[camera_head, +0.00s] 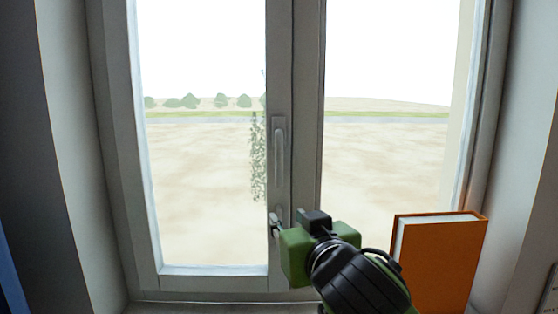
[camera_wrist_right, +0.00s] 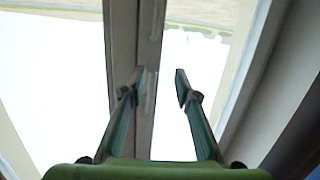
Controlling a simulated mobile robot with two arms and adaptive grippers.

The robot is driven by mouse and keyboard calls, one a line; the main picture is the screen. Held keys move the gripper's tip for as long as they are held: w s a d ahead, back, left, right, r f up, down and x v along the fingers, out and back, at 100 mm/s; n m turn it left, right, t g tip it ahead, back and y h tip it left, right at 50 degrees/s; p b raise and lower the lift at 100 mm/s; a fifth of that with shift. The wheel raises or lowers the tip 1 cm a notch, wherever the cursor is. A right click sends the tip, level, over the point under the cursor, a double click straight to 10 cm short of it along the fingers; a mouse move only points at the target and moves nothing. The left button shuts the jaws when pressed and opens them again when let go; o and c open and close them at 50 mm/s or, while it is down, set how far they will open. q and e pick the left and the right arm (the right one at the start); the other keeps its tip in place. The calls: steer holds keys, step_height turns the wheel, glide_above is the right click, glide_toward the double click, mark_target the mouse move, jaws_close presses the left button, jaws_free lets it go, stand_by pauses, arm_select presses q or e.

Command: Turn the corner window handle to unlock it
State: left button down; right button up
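The window handle (camera_head: 279,150) is a grey lever on the middle post of the window. It stands upright along the post, its long part hanging down. My right gripper (camera_head: 274,224) is just below the handle, in front of the post, its green body covering part of the frame. In the right wrist view my right gripper (camera_wrist_right: 160,80) is open, with its two fingers apart. A pale strip that looks like the handle (camera_wrist_right: 149,93) lies beside the left finger; contact cannot be told. My left gripper is not in view.
An orange book (camera_head: 440,258) stands upright on the right of the sill, close to my right wrist. The window frame (camera_head: 200,284) has a glass pane on each side of the post. The left part of the sill is clear.

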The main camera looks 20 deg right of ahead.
steer(key=t, duration=0.2)
glide_toward(280, 161)
steer(key=shift+m+h, duration=0.4)
steer(key=w+p, duration=0.1)
steer(key=w, duration=0.2)
steer(key=w+p, duration=0.2)
steer(key=w, duration=0.1)
steer(key=w+p, duration=0.1)
steer(key=w, duration=0.3)
steer(key=shift+d+r, duration=0.25)
steer(key=shift+w+f, duration=0.1)
steer(key=shift+w, duration=0.4)
jaws_close()
